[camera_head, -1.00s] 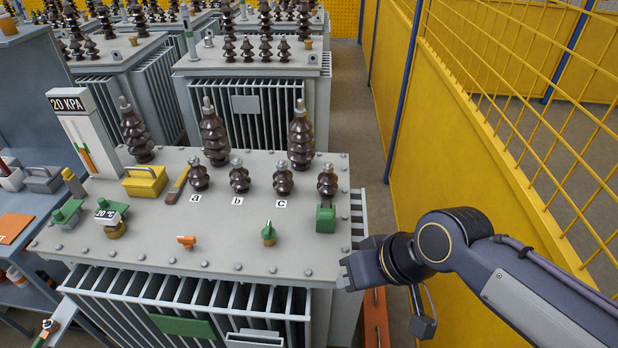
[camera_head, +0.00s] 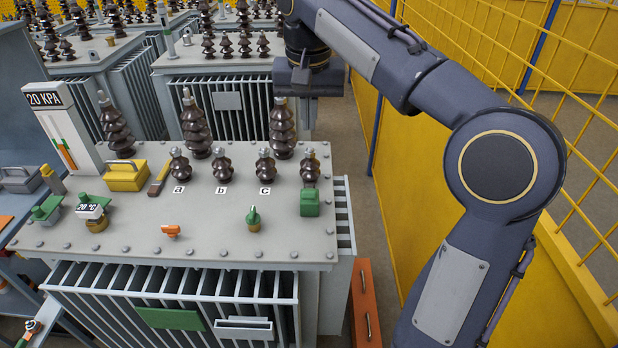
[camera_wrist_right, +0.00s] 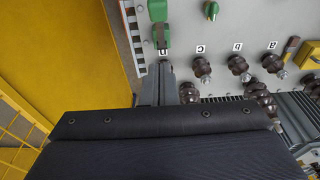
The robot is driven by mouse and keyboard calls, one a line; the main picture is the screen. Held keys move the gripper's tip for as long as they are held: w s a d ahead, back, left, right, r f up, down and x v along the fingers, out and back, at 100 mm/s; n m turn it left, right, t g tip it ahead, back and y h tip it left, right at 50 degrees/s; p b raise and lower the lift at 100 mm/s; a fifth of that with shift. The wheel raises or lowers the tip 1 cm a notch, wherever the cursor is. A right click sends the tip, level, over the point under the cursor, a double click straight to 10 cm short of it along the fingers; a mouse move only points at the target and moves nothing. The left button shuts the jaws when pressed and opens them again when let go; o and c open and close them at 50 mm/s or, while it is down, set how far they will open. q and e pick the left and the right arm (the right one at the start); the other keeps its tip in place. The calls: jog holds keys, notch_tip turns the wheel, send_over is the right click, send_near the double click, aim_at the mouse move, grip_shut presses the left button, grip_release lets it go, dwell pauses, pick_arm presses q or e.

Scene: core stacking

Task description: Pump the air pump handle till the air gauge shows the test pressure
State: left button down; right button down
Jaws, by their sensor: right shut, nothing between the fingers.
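A tall white gauge (camera_head: 66,130) at the back left of the grey transformer lid reads 20 KPA. Its face carries a green and an orange bar. I cannot tell for sure which part is the air pump handle; an orange panel (camera_head: 364,310) with small metal handles stands low beside the transformer's right side. My left gripper is out of view.
Brown bushings (camera_head: 194,130) stand along the lid, with smaller ones marked a, b, c. A yellow toolbox (camera_head: 126,178), an orange valve (camera_head: 171,231) and a green valve (camera_head: 253,216) sit there too. A yellow fence (camera_head: 420,150) bounds the right.

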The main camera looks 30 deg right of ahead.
jog(key=shift+f, duration=0.1)
jog(key=b, duration=0.2)
send_over(309, 189)
jog(key=w+d, duration=0.1)
jog(key=w, duration=0.1)
jog(key=f, duration=1)
jog(key=shift+w+d, duration=0.1)
jog(key=shift+d, duration=0.1)
jog(key=shift+s+a+f, duration=0.2)
jog(key=shift+s+f, duration=0.1)
jog(key=shift+f, duration=0.2)
jog(key=shift+s+a+f, duration=0.2)
jog(key=shift+s+f, duration=0.1)
jog(key=shift+f, duration=0.15)
jog(key=shift+s+a+f, duration=0.2)
jog(key=shift+s+f, duration=0.15)
jog(key=shift+f, duration=0.2)
